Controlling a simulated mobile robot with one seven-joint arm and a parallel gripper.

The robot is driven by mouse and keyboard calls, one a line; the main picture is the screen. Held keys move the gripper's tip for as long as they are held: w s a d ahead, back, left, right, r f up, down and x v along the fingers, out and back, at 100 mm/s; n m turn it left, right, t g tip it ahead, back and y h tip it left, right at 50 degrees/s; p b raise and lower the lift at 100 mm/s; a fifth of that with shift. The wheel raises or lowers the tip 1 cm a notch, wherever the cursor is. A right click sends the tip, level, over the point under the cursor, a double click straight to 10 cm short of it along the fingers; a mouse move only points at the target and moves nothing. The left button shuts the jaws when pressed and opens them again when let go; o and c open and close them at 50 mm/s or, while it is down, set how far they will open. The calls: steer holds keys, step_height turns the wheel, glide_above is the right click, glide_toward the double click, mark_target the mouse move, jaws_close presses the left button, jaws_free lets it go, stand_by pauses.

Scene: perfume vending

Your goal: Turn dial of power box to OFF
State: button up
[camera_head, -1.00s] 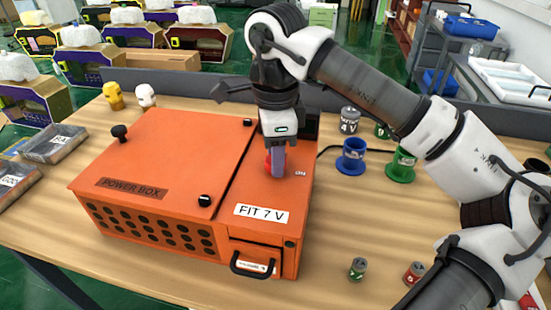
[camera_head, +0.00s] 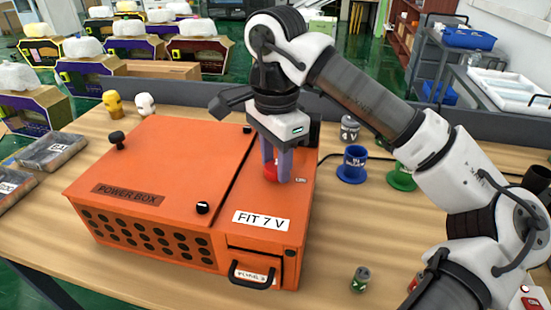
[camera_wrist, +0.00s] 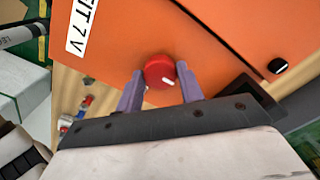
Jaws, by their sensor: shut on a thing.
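The orange power box (camera_head: 165,165) stands on the wooden table, with a "POWER BOX" label on its left lid and a "FIT 7 V" label on its right part. Its red dial (camera_head: 270,172) is on the right top panel, partly hidden by my fingers. The dial also shows in the wrist view (camera_wrist: 159,72), round with a short white mark. My gripper (camera_head: 277,175) points down with its two purple fingers on either side of the dial, shut on it. In the wrist view my fingers (camera_wrist: 160,80) flank the dial. A small label, seemingly "ON", sits right of the dial.
Blue (camera_head: 352,165) and green (camera_head: 401,176) spools and a grey "V" cylinder (camera_head: 349,128) stand right of the box. A small green-grey cylinder (camera_head: 360,279) is near the front. Grey trays (camera_head: 54,150) lie at the left. A black-handled drawer (camera_head: 252,272) is at the box front.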

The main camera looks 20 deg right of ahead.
mark_target(276, 167)
steer(key=o, duration=1)
steer(key=shift+r, duration=0.1)
step_height(276, 167, up, 14)
steer(key=p, duration=1.1)
steer(key=shift+f, duration=0.25)
